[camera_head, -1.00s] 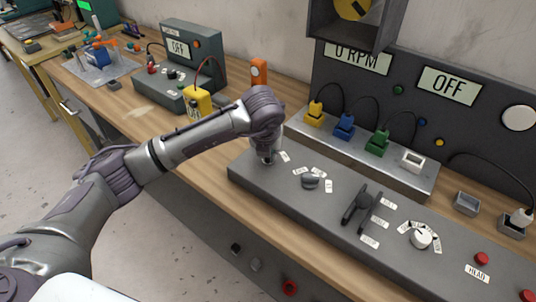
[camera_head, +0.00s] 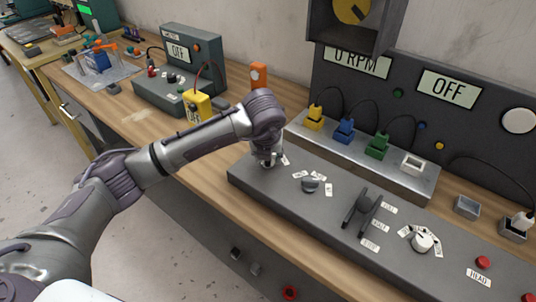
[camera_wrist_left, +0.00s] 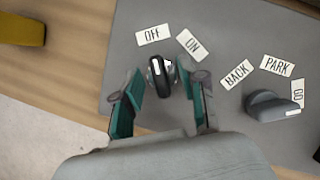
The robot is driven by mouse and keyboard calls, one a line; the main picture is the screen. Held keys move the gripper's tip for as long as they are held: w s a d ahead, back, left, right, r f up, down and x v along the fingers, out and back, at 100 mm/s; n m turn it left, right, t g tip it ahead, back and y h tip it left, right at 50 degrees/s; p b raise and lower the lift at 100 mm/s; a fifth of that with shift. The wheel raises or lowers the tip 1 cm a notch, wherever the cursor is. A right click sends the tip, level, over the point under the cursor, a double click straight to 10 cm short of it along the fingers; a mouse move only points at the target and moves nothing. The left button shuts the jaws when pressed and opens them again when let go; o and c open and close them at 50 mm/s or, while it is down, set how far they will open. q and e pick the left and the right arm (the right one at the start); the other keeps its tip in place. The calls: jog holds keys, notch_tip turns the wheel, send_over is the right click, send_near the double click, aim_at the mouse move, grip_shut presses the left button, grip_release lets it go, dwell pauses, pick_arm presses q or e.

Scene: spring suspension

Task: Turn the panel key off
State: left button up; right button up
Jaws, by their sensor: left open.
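In the head view my left gripper (camera_head: 270,160) is low over the panel's left end and mostly hides the key. My right gripper is not in view.
Right of the key is a selector knob (camera_wrist_left: 272,106) with BACK, PARK and GO labels. Further right are a black lever (camera_head: 362,210), a white dial (camera_head: 422,243) and red buttons (camera_head: 483,262). A yellow box (camera_head: 197,107) stands left.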

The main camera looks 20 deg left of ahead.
pick_arm(q)
jog(key=v, duration=1.2)
jog(key=shift+w, duration=0.1)
